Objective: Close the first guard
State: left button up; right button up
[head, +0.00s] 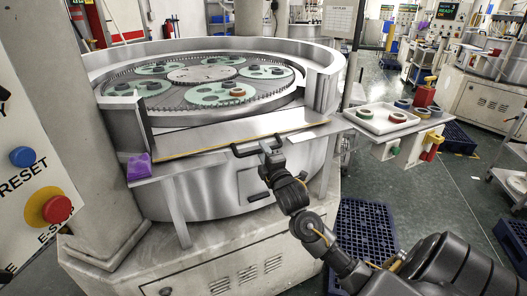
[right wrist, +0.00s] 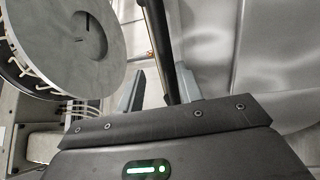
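The lapping machine has a round steel wall (head: 325,62) with a gap at its front. A flat steel panel with a yellow strip, which looks like the guard (head: 210,136), lies roughly level in front of that gap, so it appears folded down. A black bar handle (head: 243,152) sits at its front edge. My right gripper (head: 266,146) is at the right part of this handle. In the right wrist view, a dark bar (right wrist: 158,40), apparently the handle, passes between my two fingers (right wrist: 160,90), with a gap on the left finger's side. My left gripper is not in view.
A purple cloth (head: 139,167) lies at the ledge's left end. A tray with rings (head: 372,122) stands on a side shelf to the right. A control panel with an e-stop (head: 57,209) is at the left. Blue pallets (head: 362,225) lie on the floor.

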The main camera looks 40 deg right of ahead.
jog(key=shift+w, duration=0.2)
jog(key=shift+c, duration=0.2)
jog(key=shift+d, duration=0.1)
jog(key=c, duration=0.7)
grip_shut()
jog(key=shift+r, duration=0.15)
